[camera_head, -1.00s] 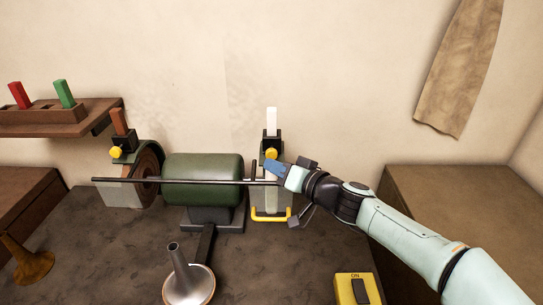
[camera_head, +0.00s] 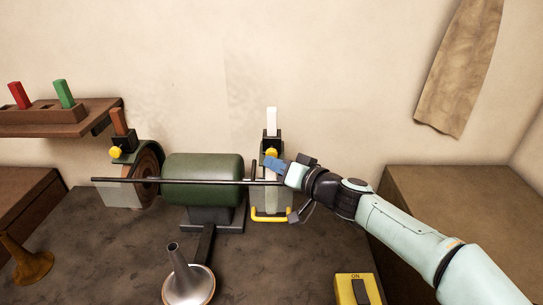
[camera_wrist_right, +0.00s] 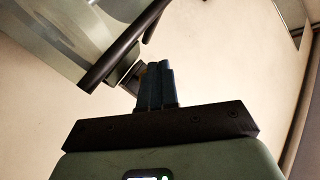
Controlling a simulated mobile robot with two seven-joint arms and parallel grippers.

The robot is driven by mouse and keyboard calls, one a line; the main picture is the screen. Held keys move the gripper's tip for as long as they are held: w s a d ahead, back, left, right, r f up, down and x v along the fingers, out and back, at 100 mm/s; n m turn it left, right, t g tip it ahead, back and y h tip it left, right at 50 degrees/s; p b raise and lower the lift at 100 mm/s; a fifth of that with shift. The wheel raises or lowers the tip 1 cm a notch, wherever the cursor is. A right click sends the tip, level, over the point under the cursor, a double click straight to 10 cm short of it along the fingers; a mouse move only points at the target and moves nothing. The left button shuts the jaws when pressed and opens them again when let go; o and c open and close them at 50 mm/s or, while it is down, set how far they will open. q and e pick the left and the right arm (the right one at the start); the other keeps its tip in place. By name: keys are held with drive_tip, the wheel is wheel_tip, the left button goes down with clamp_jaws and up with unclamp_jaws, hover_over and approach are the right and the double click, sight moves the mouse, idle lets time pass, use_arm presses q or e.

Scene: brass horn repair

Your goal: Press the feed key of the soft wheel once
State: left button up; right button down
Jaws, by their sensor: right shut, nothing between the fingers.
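A green double-shafted motor (camera_head: 203,180) stands on the dark bench with a wheel at each end. The right wheel unit has a black feeder (camera_head: 271,138) holding a white bar (camera_head: 272,121), with a round yellow key (camera_head: 272,153) on its front. The left wheel (camera_head: 150,165) has a similar feeder with a brown bar (camera_head: 118,122) and its own yellow key (camera_head: 116,152). My right gripper (camera_head: 271,162) is shut and empty, its blue fingertips just below the right yellow key; I cannot tell if they touch. Its shut fingers (camera_wrist_right: 154,85) also show in the wrist view. My left gripper is out of view.
A long dark rod (camera_head: 180,181) crosses in front of the motor. A yellow loop handle (camera_head: 270,218) is below the right wheel. A silver bell piece (camera_head: 188,285) and a yellow ON switch box (camera_head: 345,291) are nearer. Red and green bars stand in a shelf rack (camera_head: 40,116).

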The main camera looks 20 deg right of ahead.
drive_tip(key=shift+w+d, duration=0.15)
drive_tip(key=shift+w, duration=0.35)
idle(0.4)
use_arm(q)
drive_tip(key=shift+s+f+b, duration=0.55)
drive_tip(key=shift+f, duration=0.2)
use_arm(e)
drive_tip(key=shift+s+a, duration=0.15)
drive_tip(key=shift+s, duration=0.35)
drive_tip(key=shift+s+a, duration=0.15)
drive_tip(key=shift+s, duration=0.35)
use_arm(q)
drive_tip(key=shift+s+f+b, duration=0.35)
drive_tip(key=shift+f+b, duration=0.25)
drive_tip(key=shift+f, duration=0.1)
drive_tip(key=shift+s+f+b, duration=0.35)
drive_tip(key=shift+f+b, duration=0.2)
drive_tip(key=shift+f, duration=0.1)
use_arm(e)
drive_tip(key=shift+s+a, duration=0.25)
drive_tip(key=shift+s, duration=0.55)
drive_tip(key=shift+s+a, duration=0.2)
drive_tip(key=shift+s, duration=0.6)
drive_tip(key=shift+s+a, duration=0.25)
drive_tip(key=shift+s, duration=0.55)
